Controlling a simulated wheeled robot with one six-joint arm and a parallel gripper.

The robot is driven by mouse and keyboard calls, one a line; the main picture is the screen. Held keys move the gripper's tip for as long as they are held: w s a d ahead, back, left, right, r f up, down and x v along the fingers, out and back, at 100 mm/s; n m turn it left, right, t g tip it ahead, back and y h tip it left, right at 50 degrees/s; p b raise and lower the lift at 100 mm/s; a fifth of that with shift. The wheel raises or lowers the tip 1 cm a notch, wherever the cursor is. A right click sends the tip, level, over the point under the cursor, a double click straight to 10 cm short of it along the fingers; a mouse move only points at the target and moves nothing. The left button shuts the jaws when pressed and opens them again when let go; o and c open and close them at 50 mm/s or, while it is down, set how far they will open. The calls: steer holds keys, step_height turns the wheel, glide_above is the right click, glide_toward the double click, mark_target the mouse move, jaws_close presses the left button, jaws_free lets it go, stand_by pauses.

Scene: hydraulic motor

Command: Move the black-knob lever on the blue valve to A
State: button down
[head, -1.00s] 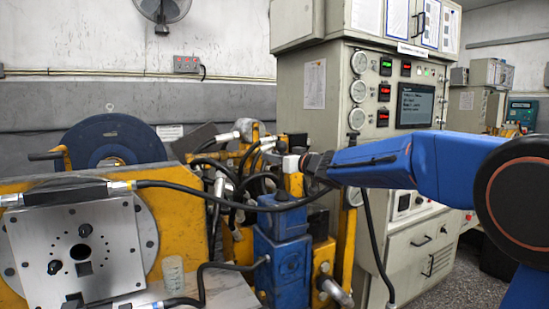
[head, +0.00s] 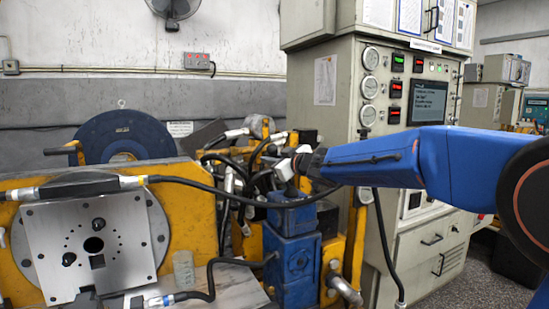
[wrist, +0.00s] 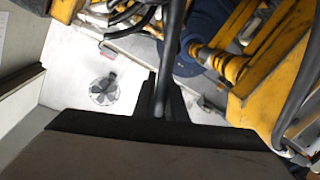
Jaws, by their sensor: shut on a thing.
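The blue valve (head: 292,245) stands upright right of the yellow frame in the head view. My gripper (head: 288,168) is just above its top, reaching in from the right on my blue arm, with pale fingertips tilted. In the wrist view the dark jaws of my gripper (wrist: 162,108) are closed around a dark rod, the lever (wrist: 172,45), which runs up the picture between them. The black knob cannot be made out; the jaws hide that end. The letter A is not readable in either view.
Black hoses (head: 220,188) cross in front of the yellow frame (head: 190,215) and run close around the valve. A tall control cabinet (head: 335,65) stands behind. A steel plate with ports (head: 85,235) is at the left. Open floor shows at the lower right.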

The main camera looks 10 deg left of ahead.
steer(key=shift+f, duration=0.15)
steer(key=c, duration=1.8)
jaws_free()
steer(key=shift+s+a, duration=0.1)
steer(key=v, duration=1.7)
steer(key=shift+s+d, duration=0.1)
steer(key=shift+d, duration=0.15)
